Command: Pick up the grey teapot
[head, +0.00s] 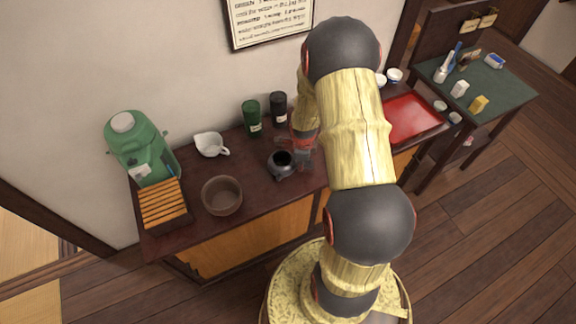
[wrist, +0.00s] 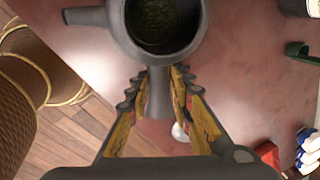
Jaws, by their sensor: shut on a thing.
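The grey teapot (head: 281,164) is at the front middle of the dark wooden counter, open at the top with a dark inside. In the wrist view the teapot (wrist: 122,36) fills the top middle, its spout to the left and dark green stuff inside. My gripper (wrist: 165,76) is shut on the teapot's straight side handle, with one finger on each side. In the head view my gripper (head: 304,157) is at the right of the pot, partly hidden by my arm. I cannot tell whether the pot touches the counter.
On the counter (head: 252,208) are a brown bowl (head: 222,196), a white spouted cup (head: 209,145), a green canister (head: 252,117), a black canister (head: 278,107), a slatted wooden box (head: 163,203) and a green machine (head: 139,150). A red tray (head: 411,118) lies right of my arm.

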